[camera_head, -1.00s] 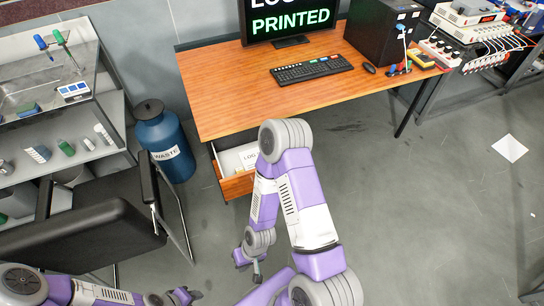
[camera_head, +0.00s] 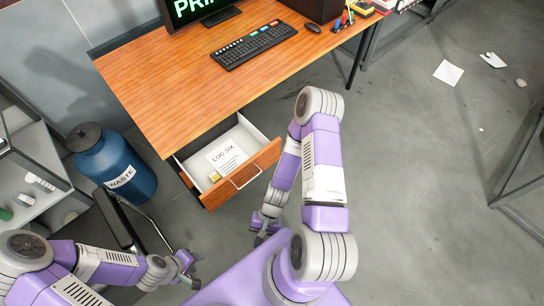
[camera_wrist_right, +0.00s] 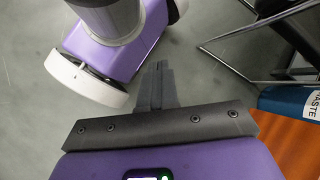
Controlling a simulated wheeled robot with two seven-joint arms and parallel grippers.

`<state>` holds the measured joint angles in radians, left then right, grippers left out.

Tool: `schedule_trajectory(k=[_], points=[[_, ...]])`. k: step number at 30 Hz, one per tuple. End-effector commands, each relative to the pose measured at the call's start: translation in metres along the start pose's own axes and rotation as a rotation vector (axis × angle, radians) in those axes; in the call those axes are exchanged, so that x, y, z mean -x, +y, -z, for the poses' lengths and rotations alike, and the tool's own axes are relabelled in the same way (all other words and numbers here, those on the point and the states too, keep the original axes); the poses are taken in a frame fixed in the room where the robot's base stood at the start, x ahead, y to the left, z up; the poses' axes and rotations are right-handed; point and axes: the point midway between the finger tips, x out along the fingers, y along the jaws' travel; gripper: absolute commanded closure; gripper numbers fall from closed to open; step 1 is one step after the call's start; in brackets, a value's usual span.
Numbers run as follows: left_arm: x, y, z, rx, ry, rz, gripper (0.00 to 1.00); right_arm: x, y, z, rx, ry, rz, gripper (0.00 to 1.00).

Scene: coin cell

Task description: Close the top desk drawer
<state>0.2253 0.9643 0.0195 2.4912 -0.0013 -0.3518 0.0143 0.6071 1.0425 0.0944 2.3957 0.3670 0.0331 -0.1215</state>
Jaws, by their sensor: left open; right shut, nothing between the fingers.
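The top desk drawer (camera_head: 243,172) is pulled open beneath the wooden desk (camera_head: 185,75). It has a wooden front with a metal handle (camera_head: 245,176), and a paper marked LOG SIX (camera_head: 226,157) and a small yellowish item lie inside. My right gripper (camera_head: 260,238) is shut and empty, low in front of the drawer and apart from it; its closed fingers also show in the right wrist view (camera_wrist_right: 158,85). My left gripper (camera_head: 192,270) is open at the lower left, also apart from the drawer.
A blue waste bin (camera_head: 115,168) stands left of the desk. A black chair (camera_head: 112,218) and grey shelves (camera_head: 30,165) are at the left. A keyboard (camera_head: 255,45) and monitor are on the desk. The floor to the right is mostly clear.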

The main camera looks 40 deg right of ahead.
Motion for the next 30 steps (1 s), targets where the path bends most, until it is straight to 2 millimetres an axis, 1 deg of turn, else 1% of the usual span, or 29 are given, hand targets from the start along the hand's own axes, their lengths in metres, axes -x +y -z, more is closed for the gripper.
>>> schedule_trajectory(k=[1, 3, 5, 7, 8, 9, 11, 12, 14, 15, 16, 17, 18, 21, 24, 25, 27, 30], points=[[-0.005, -0.002, 0.0, 0.0, 0.0, 0.0, 0.57, -0.006, 0.004, -0.003, -0.128, -0.079, 0.068, 1.0], [-0.009, -0.003, 0.0, 0.0, 0.0, 0.0, 0.57, -0.006, 0.0, -0.008, -0.281, -0.186, 0.18, 1.0], [-0.011, -0.004, 0.001, 0.0, 0.0, 0.0, 0.57, -0.003, -0.007, -0.008, -0.405, -0.27, 0.298, 1.0], [-0.015, -0.005, 0.001, 0.0, 0.0, 0.0, 0.57, 0.007, -0.018, 0.0, -0.543, -0.353, 0.458, 1.0], [-0.016, -0.006, 0.001, 0.0, 0.0, 0.0, 0.57, 0.013, -0.021, 0.006, -0.599, -0.383, 0.534, 1.0], [-0.018, -0.007, 0.001, 0.0, 0.0, 0.0, 0.57, 0.022, -0.026, 0.016, -0.671, -0.417, 0.642, 1.0], [-0.021, -0.008, 0.001, -0.001, 0.0, 0.0, 0.57, 0.039, -0.029, 0.036, -0.773, -0.453, 0.816, 1.0], [-0.023, -0.008, 0.001, -0.001, 0.0, 0.0, 0.57, 0.052, -0.028, 0.052, -0.835, -0.466, 0.939, 1.0], [-0.026, -0.009, 0.001, -0.001, 0.0, 0.0, 0.57, 0.073, -0.021, 0.077, -0.918, -0.469, 1.123, 1.0], [-0.027, -0.01, 0.002, -0.001, 0.0, 0.0, 0.57, 0.087, -0.012, 0.094, -0.966, -0.459, 1.242, 1.0], [-0.029, -0.01, 0.002, -0.001, 0.0, 0.0, 0.57, 0.097, -0.004, 0.106, -0.998, -0.448, 1.329, 1.0], [-0.029, -0.011, 0.002, -0.001, 0.0, 0.0, 0.57, 0.106, 0.006, 0.117, -1.028, -0.433, 1.41, 1.0], [-0.031, -0.011, 0.002, -0.001, 0.0, 0.0, 0.57, 0.119, 0.019, 0.13, -1.058, -0.407, 1.51, 1.0], [-0.033, -0.012, 0.002, -0.001, 0.001, 0.0, 0.57, 0.141, 0.051, 0.153, -1.118, -0.341, 1.711, 1.0], [-0.034, -0.013, 0.002, -0.001, 0.001, 0.0, 0.57, 0.156, 0.075, 0.165, -1.147, -0.286, 1.834, 1.0], [-0.034, -0.013, 0.002, -0.001, 0.001, 0.0, 0.57, 0.158, 0.08, 0.168, -1.153, -0.275, 1.856, 1.0], [-0.035, -0.013, 0.002, -0.001, 0.001, 0.0, 0.57, 0.162, 0.085, 0.171, -1.16, -0.26, 1.889, 1.0], [-0.037, -0.013, 0.002, -0.001, 0.001, 0.0, 0.57, 0.165, 0.08, 0.178, -1.16, -0.256, 1.9, 1.0]])
